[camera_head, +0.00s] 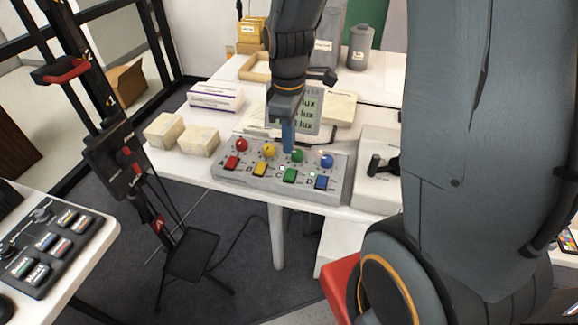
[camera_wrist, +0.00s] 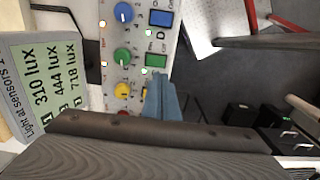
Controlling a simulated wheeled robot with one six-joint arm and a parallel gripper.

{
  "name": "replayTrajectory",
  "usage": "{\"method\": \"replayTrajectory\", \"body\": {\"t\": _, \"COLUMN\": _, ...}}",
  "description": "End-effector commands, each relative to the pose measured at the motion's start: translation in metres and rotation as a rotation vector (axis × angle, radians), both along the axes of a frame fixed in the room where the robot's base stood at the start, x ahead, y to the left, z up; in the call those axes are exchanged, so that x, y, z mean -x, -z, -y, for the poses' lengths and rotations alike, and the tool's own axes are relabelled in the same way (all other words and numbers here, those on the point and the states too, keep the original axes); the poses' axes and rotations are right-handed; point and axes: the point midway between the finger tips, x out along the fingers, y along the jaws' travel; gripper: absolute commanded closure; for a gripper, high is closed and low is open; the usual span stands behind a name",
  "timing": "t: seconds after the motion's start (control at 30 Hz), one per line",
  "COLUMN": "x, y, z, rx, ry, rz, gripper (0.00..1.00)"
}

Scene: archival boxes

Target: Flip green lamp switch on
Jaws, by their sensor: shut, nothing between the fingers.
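The control box (camera_head: 282,196) stands on the white table with a row of coloured knobs above a row of coloured rocker switches. The green switch (camera_head: 290,175) sits between the yellow and blue switches, below the green knob (camera_head: 297,156). In the wrist view the green switch (camera_wrist: 157,60) has small On and Off labels beside it. My gripper (camera_head: 288,149) points down over the box, its blue fingers shut and empty. In the wrist view my fingertips (camera_wrist: 158,80) are close to the green switch; I cannot tell whether they touch.
The blue switch (camera_wrist: 162,18) and yellow knob (camera_wrist: 122,92) are close by. A light-sensor display (camera_wrist: 52,75) reads 310, 444 and 718 lux. Pale boxes (camera_head: 200,140) stand left of the control box, and a grey device (camera_head: 375,185) stands right.

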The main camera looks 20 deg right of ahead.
Motion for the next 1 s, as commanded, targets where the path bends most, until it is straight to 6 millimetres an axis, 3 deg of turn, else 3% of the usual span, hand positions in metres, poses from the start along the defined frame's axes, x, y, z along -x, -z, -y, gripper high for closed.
{"method": "replayTrajectory", "body": {"t": 0.3, "x": 0.002, "y": 0.054, "z": 0.000, "rx": 0.000, "ry": 0.000, "rz": -0.005, "gripper": 1.00}}
{"method": "replayTrajectory", "body": {"t": 0.5, "x": 0.002, "y": 0.078, "z": 0.000, "rx": 0.000, "ry": 0.000, "rz": -0.004, "gripper": 1.00}}
{"method": "replayTrajectory", "body": {"t": 0.7, "x": 0.001, "y": 0.090, "z": 0.000, "rx": -0.001, "ry": 0.000, "rz": -0.001, "gripper": 1.00}}
{"method": "replayTrajectory", "body": {"t": 1.0, "x": 0.001, "y": 0.092, "z": 0.000, "rx": 0.000, "ry": 0.001, "rz": 0.000, "gripper": 1.00}}
